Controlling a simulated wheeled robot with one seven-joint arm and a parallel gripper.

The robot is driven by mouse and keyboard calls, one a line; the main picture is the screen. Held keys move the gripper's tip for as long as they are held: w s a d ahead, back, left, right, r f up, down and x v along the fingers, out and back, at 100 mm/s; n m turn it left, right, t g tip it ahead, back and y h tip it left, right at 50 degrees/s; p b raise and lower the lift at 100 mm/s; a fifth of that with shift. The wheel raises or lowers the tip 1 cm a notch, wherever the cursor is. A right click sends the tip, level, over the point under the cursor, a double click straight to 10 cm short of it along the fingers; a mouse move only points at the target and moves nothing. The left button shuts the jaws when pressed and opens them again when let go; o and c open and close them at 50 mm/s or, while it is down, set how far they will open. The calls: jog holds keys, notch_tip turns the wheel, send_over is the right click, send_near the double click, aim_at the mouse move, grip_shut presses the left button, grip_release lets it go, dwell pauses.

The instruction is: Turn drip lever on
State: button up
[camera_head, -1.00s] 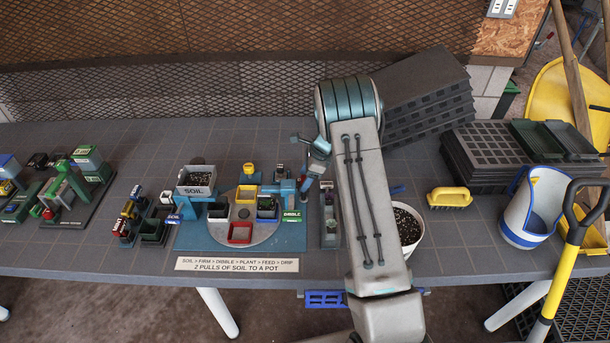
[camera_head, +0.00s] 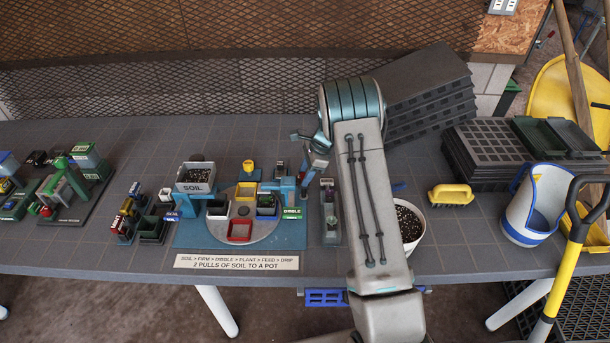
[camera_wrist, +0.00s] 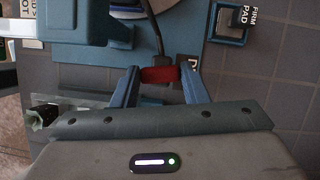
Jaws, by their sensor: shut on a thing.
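The lever's red grip (camera_wrist: 160,74) sits on a dark bent rod in the wrist view. My gripper (camera_wrist: 158,76) is shut on this red grip, one blue finger at each end. A label beginning with "D" shows beside the grip, but the rest is hidden. In the head view my gripper (camera_head: 306,182) reaches down at the right side of the blue soil mixer station (camera_head: 190,236), close to the green DIBBLE sign (camera_head: 291,213). The lever is too small to make out clearly there.
The SOIL hopper (camera_head: 196,176) stands at the station's left. Small pots, one with a red rim (camera_head: 240,230), sit on the round plate. A white bucket of soil (camera_head: 410,222) is right of my arm. A yellow brush (camera_head: 450,194) lies farther right.

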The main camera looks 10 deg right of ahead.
jog(key=n+g+b, duration=0.1)
jog(key=n, duration=0.2)
jog(key=shift+w+f+n+b, duration=0.1)
jog(key=shift+w+n+b, duration=0.05)
jog(key=shift+n+b, duration=0.2)
jog(key=n+g, duration=0.1)
jog(key=n, duration=0.1)
jog(key=n+h+b, duration=0.1)
jog(key=n, duration=0.1)
jog(key=shift+w+n+g, duration=0.1)
jog(key=shift+n+g, duration=0.15)
jog(key=shift+g, duration=0.15)
jog(key=n+g+h+b, duration=0.1)
jog(key=n, duration=0.2)
jog(key=shift+w+a+n, duration=0.1)
jog(key=shift+n, duration=0.2)
jog(key=shift+a+r+n+h, duration=0.15)
jog(key=shift+n+h, duration=0.55)
jog(key=shift+n, duration=1.2)
jog(key=shift+g, duration=0.3)
jog(key=o, duration=1)
